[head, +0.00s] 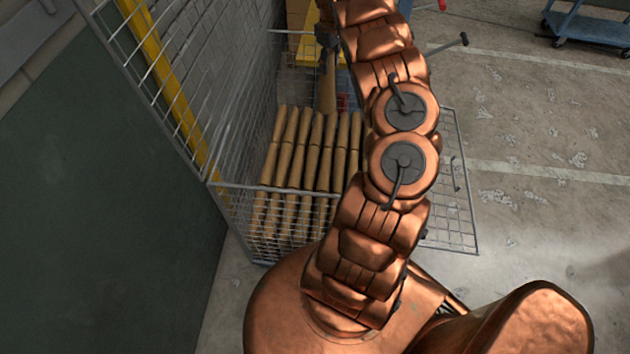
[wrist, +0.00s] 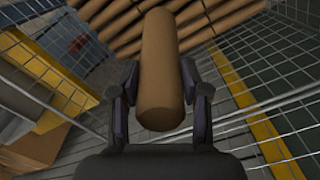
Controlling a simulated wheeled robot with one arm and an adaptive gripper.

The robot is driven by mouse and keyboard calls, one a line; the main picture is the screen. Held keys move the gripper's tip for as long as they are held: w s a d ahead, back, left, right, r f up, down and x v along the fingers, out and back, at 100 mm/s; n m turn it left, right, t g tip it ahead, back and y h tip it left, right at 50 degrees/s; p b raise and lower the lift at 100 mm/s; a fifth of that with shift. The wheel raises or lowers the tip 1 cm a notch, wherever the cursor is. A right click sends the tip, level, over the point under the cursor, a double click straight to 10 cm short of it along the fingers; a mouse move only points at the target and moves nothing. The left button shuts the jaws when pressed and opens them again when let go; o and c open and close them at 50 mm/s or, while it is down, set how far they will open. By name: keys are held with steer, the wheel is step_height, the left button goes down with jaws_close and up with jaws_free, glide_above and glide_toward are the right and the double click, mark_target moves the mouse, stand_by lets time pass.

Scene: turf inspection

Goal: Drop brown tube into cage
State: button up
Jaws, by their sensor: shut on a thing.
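A brown tube (wrist: 160,75) is held between the two fingers of my gripper (wrist: 160,92) in the wrist view, its near end toward the camera. In the head view the held tube (head: 327,85) hangs roughly upright at the back of the wire cage, above or beside the stacked tubes; I cannot tell whether it touches them. My gripper (head: 328,42) shows small at its top, partly hidden by my arm.
Yellow and brown boxes (wrist: 45,95) are beyond the cage's back mesh. A blue cart (head: 590,25) stands at the far right. A dark green panel (head: 90,190) is left of the cage. The concrete floor (head: 550,130) on the right is open.

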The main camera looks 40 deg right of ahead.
step_height(320, 180, down, 2)
stand_by(0.4)
steer(key=o, duration=1.2)
steer(key=shift+r, duration=0.15)
step_height(320, 180, up, 12)
steer(key=shift+f, duration=0.15)
